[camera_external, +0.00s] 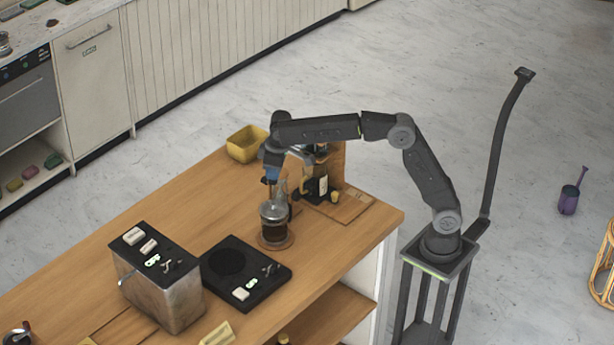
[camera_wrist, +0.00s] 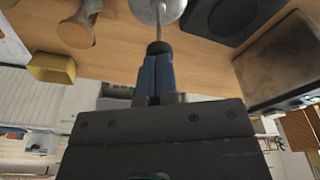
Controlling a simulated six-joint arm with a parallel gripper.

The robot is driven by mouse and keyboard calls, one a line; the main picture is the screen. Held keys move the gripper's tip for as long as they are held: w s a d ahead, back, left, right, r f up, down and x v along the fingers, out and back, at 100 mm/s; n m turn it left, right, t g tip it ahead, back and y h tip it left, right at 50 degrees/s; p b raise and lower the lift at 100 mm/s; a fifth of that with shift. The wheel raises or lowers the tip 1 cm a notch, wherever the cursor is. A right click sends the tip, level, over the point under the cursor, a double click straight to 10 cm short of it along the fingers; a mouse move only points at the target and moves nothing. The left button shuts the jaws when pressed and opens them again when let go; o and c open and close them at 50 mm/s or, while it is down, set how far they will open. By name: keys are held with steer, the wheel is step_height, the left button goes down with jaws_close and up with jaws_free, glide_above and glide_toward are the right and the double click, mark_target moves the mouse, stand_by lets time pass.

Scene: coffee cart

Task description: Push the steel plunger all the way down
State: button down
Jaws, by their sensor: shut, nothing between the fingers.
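In the wrist view, the round steel lid (camera_wrist: 158,10), the thin rod (camera_wrist: 158,30) and a dark knob (camera_wrist: 158,47) show beyond my fingertips. My gripper (camera_external: 271,179) is shut and empty, with blue fingers pointing down over the plunger. Its fingers (camera_wrist: 157,60) meet or nearly meet the knob; I cannot tell if they press on it.
A coffee grinder-like machine (camera_external: 316,185) stands close behind at right. A yellow bin (camera_external: 246,143) is at the back. A black scale (camera_external: 245,272) and a steel box with a black top (camera_external: 158,280) sit at front left.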

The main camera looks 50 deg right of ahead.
steer(key=shift+f, duration=3.45)
steer(key=shift+r, duration=4.1)
